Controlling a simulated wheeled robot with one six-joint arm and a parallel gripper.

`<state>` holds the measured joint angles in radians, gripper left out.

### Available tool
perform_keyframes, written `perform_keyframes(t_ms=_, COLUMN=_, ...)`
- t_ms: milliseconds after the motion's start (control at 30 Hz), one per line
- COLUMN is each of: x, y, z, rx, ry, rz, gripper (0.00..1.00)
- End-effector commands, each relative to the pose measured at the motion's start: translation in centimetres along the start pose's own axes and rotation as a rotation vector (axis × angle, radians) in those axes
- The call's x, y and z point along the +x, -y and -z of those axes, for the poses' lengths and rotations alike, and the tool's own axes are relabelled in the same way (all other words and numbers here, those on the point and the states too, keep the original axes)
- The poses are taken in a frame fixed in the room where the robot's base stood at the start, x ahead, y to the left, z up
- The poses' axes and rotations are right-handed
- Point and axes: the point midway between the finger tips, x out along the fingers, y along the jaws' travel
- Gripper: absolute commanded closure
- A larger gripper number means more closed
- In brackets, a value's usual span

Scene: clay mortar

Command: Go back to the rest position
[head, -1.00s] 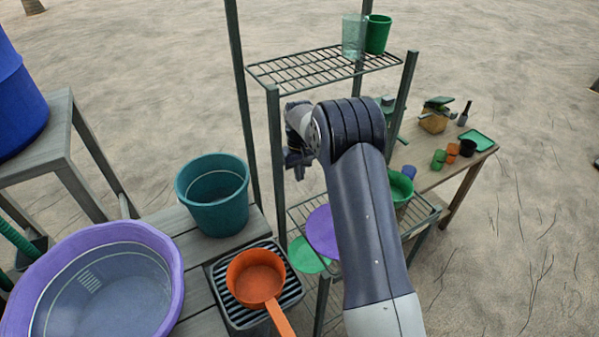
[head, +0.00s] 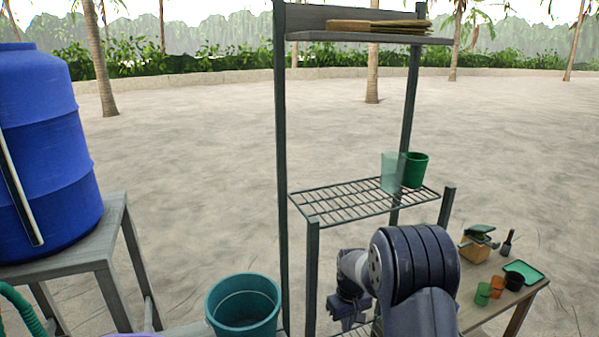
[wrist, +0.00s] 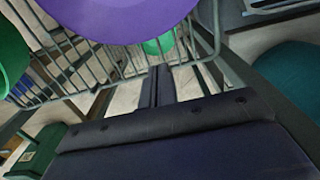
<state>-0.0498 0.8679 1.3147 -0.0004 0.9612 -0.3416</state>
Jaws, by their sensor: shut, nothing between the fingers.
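My gripper (head: 348,314) hangs from my folded dark arm in front of the metal shelf rack, below its wire shelf (head: 352,203), in the head view. In the wrist view its fingers (wrist: 158,86) lie together with nothing between them. A purple round dish (wrist: 120,18) fills the top of the wrist view, beyond the fingers. A green dish (wrist: 158,44) shows partly beneath it on or near the wire rack.
A clear cup and a green cup (head: 415,170) stand on the wire shelf. A teal bucket (head: 243,305) is at lower left, a blue barrel (head: 48,150) on a stand at far left. A low table at right holds small cups and a green tray (head: 525,271). Open sand lies behind.

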Motion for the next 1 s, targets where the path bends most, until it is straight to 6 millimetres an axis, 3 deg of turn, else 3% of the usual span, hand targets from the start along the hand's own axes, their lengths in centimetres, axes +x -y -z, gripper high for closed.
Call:
perform_keyframes(t_ms=333, x=-0.1, y=0.0, z=-4.3, rx=0.001, ry=0.001, rz=0.0, gripper=1.0)
perform_keyframes(t_ms=500, x=1.1, y=-0.2, z=-4.1, rx=-0.001, ry=-0.001, rz=0.0, gripper=1.0)
perform_keyframes(t_ms=1000, x=0.8, y=-0.3, z=-3.8, rx=0.004, ry=-0.014, rz=-0.007, gripper=1.0)
